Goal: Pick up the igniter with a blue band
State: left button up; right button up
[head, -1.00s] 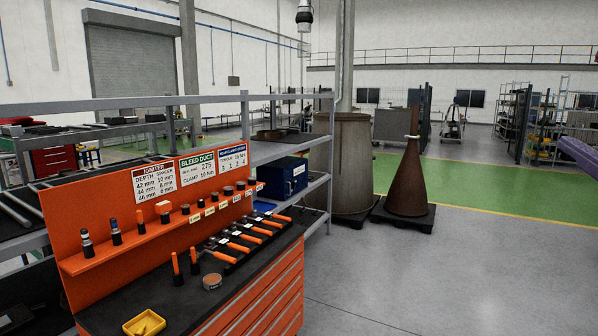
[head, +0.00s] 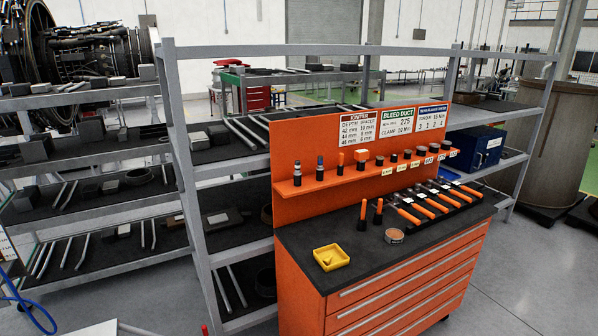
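Several small upright pieces stand on the ledge of an orange tool board. One slim dark piece with blue on its upper part, which looks like the igniter with a blue band (head: 320,169), is second from the left. To its left stands a dark piece with a pale grey upper part (head: 297,173), and to its right one with an orange upper part (head: 340,164). They are too small to make out finer bands. Neither of my grippers is in view.
The orange drawer cabinet (head: 405,284) has a black top with a yellow tray (head: 331,257), a round tin (head: 394,236) and several orange-handled tools. Grey shelving (head: 186,190) stands behind and left. Clear floor (head: 540,275) lies to the right.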

aim_at(320, 158)
jog(key=z, duration=4.35)
jog(key=u, duration=4.3)
jog(key=i+l+u, duration=0.55)
jog(key=i+l, duration=0.05)
jog(key=i, duration=0.1)
